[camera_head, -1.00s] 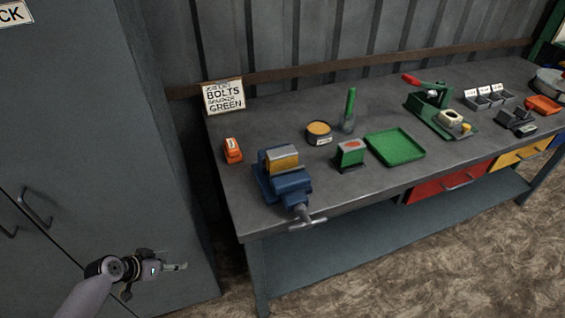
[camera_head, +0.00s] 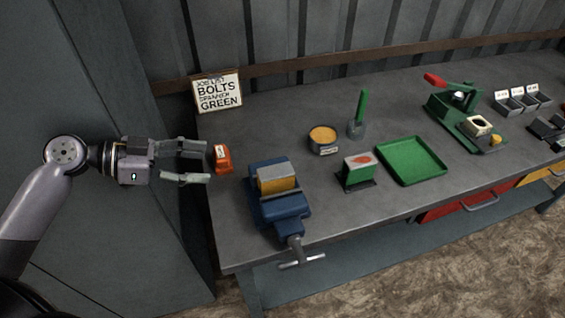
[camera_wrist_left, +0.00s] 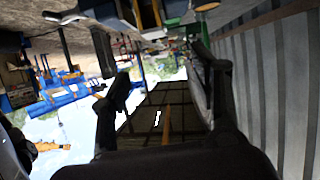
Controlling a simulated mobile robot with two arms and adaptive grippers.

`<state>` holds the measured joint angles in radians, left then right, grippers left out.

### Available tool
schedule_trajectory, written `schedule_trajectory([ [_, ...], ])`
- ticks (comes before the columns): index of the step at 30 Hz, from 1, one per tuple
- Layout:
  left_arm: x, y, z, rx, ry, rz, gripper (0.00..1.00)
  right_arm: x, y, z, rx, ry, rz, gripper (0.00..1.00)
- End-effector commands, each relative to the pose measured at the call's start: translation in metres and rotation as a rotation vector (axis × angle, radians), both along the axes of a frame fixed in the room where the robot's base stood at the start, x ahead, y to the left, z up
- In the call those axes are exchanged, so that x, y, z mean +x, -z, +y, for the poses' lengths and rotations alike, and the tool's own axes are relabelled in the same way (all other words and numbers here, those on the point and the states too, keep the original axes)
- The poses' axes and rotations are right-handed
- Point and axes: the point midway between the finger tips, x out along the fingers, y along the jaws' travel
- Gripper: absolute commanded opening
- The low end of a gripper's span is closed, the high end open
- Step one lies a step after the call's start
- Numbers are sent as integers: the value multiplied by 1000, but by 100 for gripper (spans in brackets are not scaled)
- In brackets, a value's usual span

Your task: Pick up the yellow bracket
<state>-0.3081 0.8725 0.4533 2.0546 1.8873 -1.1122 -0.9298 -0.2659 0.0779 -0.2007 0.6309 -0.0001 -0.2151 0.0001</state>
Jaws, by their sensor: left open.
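A yellow block-like piece with a grey top (camera_head: 277,180), which looks like the yellow bracket, sits between the jaws of the blue vise (camera_head: 282,212) at the left end of the bench. My left gripper (camera_head: 208,163) is open and empty, left of the vise and apart from it. Its fingers point right, near a small orange box (camera_head: 221,159). In the left wrist view the two spread fingers (camera_wrist_left: 163,82) show with nothing between them; I cannot make out the bracket there. My right gripper is not in view.
Bare bench lies behind the vise.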

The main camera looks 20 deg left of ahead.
Motion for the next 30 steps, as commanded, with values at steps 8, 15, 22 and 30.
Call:
schedule_trajectory([
  [8, 21, 12, -33, -3, 3, -1, 57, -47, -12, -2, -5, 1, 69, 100],
  [15, 46, 29, -68, -3, 1, -1, 57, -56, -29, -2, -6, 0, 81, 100],
  [22, 60, 44, -90, -2, 0, 0, 57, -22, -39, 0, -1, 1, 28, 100],
  [30, 72, 52, -114, -5, -1, 2, 57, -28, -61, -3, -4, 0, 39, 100],
])
